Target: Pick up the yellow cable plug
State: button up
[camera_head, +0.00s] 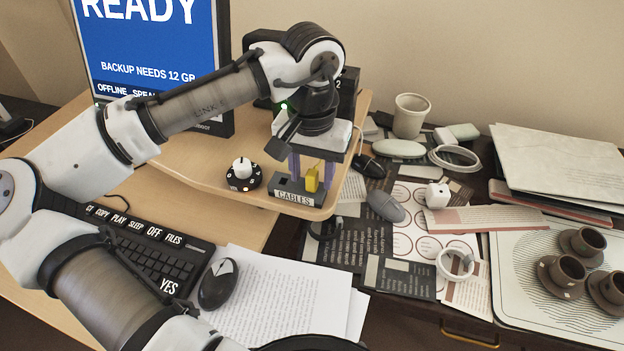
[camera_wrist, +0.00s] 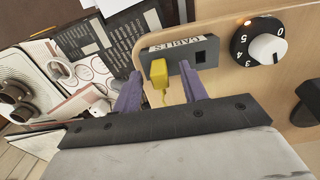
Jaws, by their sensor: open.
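The yellow cable plug (camera_head: 312,180) stands in a dark grey block labelled CABLES (camera_head: 293,198) at the front edge of the wooden desk shelf. In the wrist view the plug (camera_wrist: 159,74) sits at one end of the block (camera_wrist: 190,57), with a short yellow cable trailing toward me. My gripper (camera_head: 311,172) is open above the block, pointing down. Its two purple fingers are on either side of the plug, and in the wrist view my gripper (camera_wrist: 161,79) shows gaps between plug and fingers. I cannot tell whether the fingertips reach fully around it.
A black dial with a white knob (camera_head: 242,172) stands left of the block. A monitor (camera_head: 150,55) rises behind my arm. Right of the shelf lie a grey mouse (camera_head: 385,206), papers and a white ring (camera_head: 455,264). Brown cups stand on a tray (camera_head: 520,285).

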jog(key=shift+f, duration=0.25)
grip_shut()
jog(key=shift+r, duration=0.1)
